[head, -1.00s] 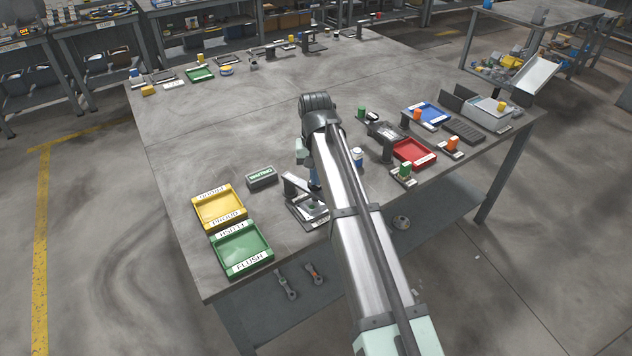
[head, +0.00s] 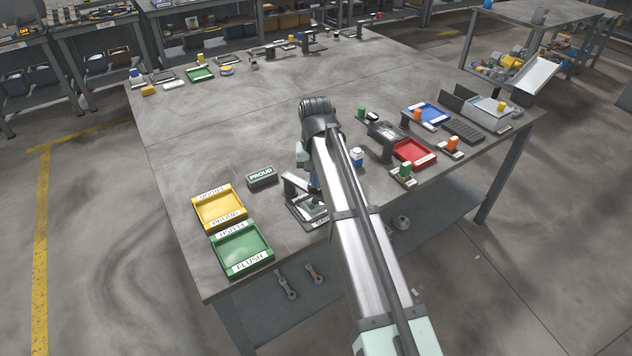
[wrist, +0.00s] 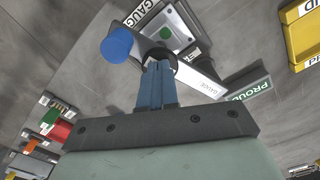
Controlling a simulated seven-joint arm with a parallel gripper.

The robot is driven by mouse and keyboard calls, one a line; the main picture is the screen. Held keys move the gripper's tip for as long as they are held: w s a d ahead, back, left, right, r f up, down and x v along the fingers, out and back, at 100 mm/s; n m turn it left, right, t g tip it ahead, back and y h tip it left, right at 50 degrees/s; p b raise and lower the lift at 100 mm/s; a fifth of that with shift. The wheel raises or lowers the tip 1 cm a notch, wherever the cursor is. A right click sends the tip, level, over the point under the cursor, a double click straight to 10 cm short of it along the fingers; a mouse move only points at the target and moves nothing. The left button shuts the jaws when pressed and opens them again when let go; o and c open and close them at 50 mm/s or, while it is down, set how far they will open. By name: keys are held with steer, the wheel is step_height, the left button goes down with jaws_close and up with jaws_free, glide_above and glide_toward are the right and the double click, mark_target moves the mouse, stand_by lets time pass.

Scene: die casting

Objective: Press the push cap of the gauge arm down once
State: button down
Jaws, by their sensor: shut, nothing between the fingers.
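The gauge stand (head: 306,213) is near the table's front edge in the head view, its pale gauge arm (head: 297,184) partly hidden by my arm. In the head view only a bit of my gripper (head: 313,182) shows. A small sign (head: 262,178) beside the gauge reads PROUD.
A yellow tray (head: 240,212) and a green tray (head: 268,256) lie left of the gauge. A red tray (head: 433,158) and several small parts lie to the right. The table's middle is clear.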

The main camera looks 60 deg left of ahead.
steer(key=shift+r, duration=0.1)
step_height(320, 180, up, 8)
stand_by(1.0)
stand_by(0.4)
